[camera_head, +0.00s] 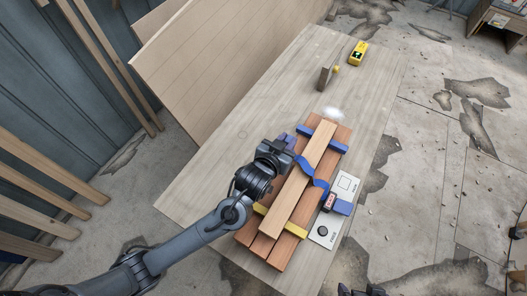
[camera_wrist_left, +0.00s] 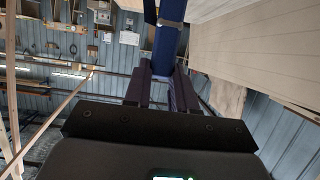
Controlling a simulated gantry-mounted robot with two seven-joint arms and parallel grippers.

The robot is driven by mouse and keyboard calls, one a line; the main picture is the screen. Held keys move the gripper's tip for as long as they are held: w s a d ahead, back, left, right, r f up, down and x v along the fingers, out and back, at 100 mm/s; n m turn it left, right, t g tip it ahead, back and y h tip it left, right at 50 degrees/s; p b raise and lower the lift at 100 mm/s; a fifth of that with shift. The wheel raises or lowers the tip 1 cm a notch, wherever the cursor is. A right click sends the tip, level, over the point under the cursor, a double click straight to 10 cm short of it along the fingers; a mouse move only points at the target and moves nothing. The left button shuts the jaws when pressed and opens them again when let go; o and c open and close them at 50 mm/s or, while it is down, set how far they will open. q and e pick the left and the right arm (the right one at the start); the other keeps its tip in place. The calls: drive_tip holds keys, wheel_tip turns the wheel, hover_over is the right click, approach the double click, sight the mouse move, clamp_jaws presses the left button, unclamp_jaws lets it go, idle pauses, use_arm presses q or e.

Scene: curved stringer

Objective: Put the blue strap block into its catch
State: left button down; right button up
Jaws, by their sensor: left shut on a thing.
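My left gripper (camera_head: 288,146) is at the left side of the bundled planks (camera_head: 300,190). In the left wrist view its fingers (camera_wrist_left: 162,88) are shut on the blue strap block (camera_wrist_left: 166,45), which extends up out of the picture. In the head view, a twisted blue strap (camera_head: 319,183) runs from near the gripper across the top plank to the right. A blue piece (camera_head: 342,207) and a red-framed part sit on a white panel (camera_head: 323,235) beside the planks. I cannot tell which part is the catch. Dark shapes at the bottom edge may be my right gripper.
The planks lie on a long wooden table (camera_head: 220,160). Another blue strap (camera_head: 333,144) crosses their far end, and a yellow strap (camera_head: 290,226) crosses the near end. A yellow device (camera_head: 358,53) and a grey upright block (camera_head: 325,78) stand farther back. The table's left part is clear.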

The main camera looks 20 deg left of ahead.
use_arm(q)
drive_tip(key=shift+s+a+f, duration=0.2)
drive_tip(key=shift+a+f, duration=0.85)
drive_tip(key=shift+f, duration=0.25)
drive_tip(key=shift+s+a+f, duration=0.15)
drive_tip(key=shift+a+f, duration=0.9)
drive_tip(key=shift+f, duration=0.2)
drive_tip(key=shift+s+a+f, duration=0.2)
drive_tip(key=shift+a+f, duration=0.85)
drive_tip(key=shift+f, duration=0.25)
drive_tip(key=shift+f, duration=0.2)
drive_tip(key=c, duration=0.9)
unclamp_jaws()
drive_tip(key=shift+r, duration=0.1)
